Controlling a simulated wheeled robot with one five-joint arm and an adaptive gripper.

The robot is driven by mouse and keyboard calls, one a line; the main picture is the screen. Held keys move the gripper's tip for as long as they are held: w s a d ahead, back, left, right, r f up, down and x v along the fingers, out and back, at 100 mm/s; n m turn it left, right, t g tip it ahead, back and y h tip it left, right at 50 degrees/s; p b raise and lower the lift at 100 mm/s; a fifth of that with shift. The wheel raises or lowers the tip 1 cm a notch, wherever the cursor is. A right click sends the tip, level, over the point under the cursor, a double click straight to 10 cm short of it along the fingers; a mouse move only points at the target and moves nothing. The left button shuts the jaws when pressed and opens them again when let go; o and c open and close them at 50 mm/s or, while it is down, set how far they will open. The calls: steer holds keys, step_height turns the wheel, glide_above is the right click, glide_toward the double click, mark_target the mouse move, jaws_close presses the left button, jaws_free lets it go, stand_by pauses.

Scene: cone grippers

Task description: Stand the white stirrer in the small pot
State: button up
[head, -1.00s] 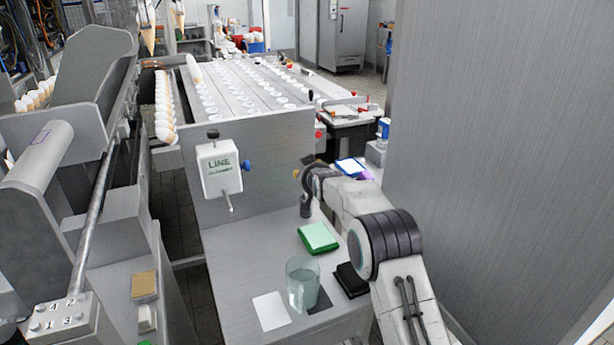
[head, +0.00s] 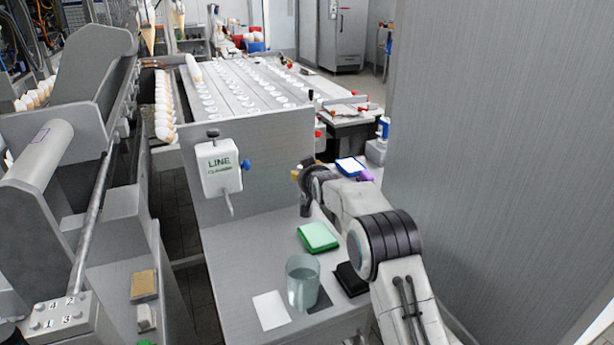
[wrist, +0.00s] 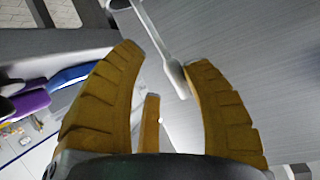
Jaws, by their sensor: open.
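A pale stirrer (wrist: 160,42) shows in the wrist view as a thin rod with a flat end, running down between my gripper's (wrist: 166,56) yellow fingers. The fingers are apart, and I cannot tell whether the rod touches the right one. In the head view my gripper (head: 297,174) is small and partly hidden by my arm, to the right of the LINE box. A pale rod (head: 230,204) hangs below that box; it looks like the same stirrer. A translucent pot (head: 303,284) stands on the grey counter near its front.
The LINE box (head: 218,166) is on the upright panel (head: 275,165). On the counter lie a green pad (head: 318,237), a white card (head: 270,310) and a black block (head: 351,279). A blue-framed item (head: 350,166) lies beyond my arm. A grey wall (head: 490,150) closes the right.

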steer(key=b+v, duration=0.4)
steer(key=v, duration=0.8)
steer(key=shift+s+r, duration=0.1)
steer(key=s+d+f+g+h, duration=0.1)
steer(key=s+d+f+g, duration=0.2)
steer(key=s, duration=1.2)
steer(key=s+d+f+g+h, duration=0.1)
steer(key=s+d+f+g, duration=0.2)
steer(key=s, duration=1.2)
steer(key=s+d+f+g+h, duration=0.1)
steer(key=s+d+f+g, duration=0.2)
steer(key=s+d, duration=0.5)
steer(key=s+g, duration=0.1)
steer(key=s, duration=0.7)
